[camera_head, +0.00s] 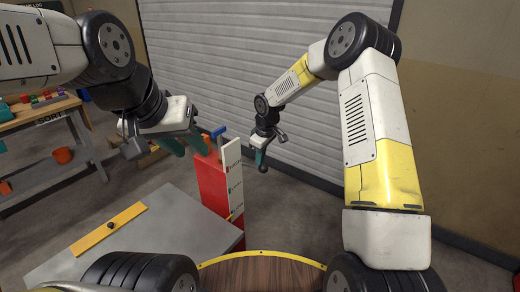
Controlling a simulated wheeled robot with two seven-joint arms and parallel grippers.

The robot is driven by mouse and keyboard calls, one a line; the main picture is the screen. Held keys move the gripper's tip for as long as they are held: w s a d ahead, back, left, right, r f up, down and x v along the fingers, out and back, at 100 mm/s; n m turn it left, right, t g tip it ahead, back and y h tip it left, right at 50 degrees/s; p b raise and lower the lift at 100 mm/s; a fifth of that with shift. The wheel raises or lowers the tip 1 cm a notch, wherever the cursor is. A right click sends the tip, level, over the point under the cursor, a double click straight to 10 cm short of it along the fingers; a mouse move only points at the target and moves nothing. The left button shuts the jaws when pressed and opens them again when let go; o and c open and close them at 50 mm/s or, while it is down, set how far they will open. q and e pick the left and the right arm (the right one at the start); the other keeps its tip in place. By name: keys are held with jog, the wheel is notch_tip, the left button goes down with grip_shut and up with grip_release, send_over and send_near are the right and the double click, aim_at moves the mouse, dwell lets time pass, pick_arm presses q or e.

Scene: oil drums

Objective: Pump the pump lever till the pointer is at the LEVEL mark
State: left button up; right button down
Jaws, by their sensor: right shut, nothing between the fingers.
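A red pump housing (212,187) stands behind the grey table. A white gauge panel (233,178) with dark marks is on its right side; its lettering is too small to read. A blue handle (218,132), likely the pump lever, sticks up at the housing's top. My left gripper (193,148), with teal fingers apart, is just left of the housing top and partly covers it. My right gripper (262,158) is shut and empty, right of the panel and apart from it.
The grey table (165,222) bears a yellow bar (110,229) with a black knob. A roller shutter (220,60) closes the back. Floor right of the pump is clear.

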aim_at(265, 171)
jog(key=shift+s+d+f, duration=0.25)
jog(key=shift+d+f, duration=0.1)
jog(key=shift+f, duration=0.25)
pick_arm(q)
jog(key=shift+s, duration=0.1)
pick_arm(e)
notch_tip(265, 171, down, 10)
jog(key=s+d+y, duration=0.1)
jog(key=shift+s+d+t, duration=0.15)
jog(key=shift+d+t, duration=0.1)
jog(key=shift+t, duration=0.15)
jog(key=r, duration=0.5)
jog(key=shift+a+r, duration=0.1)
jog(key=shift+a, duration=0.3)
pick_arm(q)
jog(key=shift+d, duration=0.55)
pick_arm(e)
jog(key=s+d+r, duration=0.4)
jog(key=r, duration=0.3)
jog(key=shift+d, duration=0.4)
